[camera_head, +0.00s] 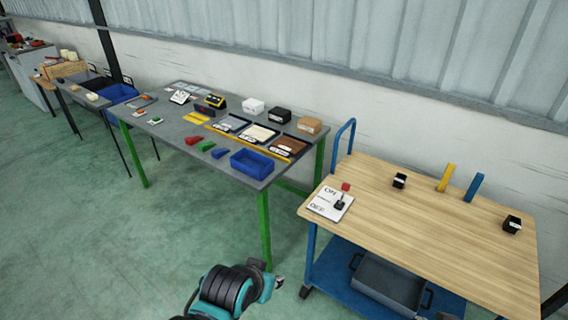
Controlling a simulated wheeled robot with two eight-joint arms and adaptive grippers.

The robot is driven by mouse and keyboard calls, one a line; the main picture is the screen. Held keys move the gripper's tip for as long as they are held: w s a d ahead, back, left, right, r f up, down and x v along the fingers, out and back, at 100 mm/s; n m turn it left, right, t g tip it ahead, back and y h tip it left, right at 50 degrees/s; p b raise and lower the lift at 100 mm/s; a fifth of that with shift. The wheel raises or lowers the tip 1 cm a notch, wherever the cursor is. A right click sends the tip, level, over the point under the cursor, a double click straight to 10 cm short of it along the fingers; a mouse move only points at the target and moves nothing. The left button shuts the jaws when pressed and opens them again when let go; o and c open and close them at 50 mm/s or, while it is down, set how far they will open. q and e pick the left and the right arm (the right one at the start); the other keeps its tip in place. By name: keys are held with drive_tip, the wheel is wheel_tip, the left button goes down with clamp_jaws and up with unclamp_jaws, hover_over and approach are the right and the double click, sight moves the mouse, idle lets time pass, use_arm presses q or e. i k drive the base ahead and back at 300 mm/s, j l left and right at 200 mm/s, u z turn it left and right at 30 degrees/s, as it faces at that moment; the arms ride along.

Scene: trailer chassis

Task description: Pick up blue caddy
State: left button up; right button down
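A small open blue bin (252,163), likely the blue caddy, sits upright at the near right corner of the grey table with green legs (185,140). It looks empty. A second blue container (118,93) is farther away at the left, by the dark table. Part of my teal and black arm (230,290) shows at the bottom, below and apart from the grey table. I cannot make out either gripper's fingers.
Red, green and blue wedges lie left of the bin; trays and small boxes (253,106) stand behind it. At the right is a wooden-topped blue cart (430,220) with a grey crate (388,284) below. Green floor is open at left.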

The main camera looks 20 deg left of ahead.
sight(254, 165)
drive_tip(key=i+j+z, duration=0.3)
drive_tip(key=j+z, duration=0.15)
drive_tip(key=j, duration=0.2)
drive_tip(key=i+j+z, duration=0.2)
drive_tip(key=j, duration=0.15)
drive_tip(key=j+z, duration=0.2)
drive_tip(key=j, duration=0.15)
drive_tip(key=i+j+z, duration=0.1)
drive_tip(key=j, duration=1)
drive_tip(key=i+j+z, duration=0.1)
drive_tip(key=j, duration=1)
drive_tip(key=i+j, duration=0.15)
drive_tip(key=j, duration=1)
drive_tip(key=i+z, duration=0.05)
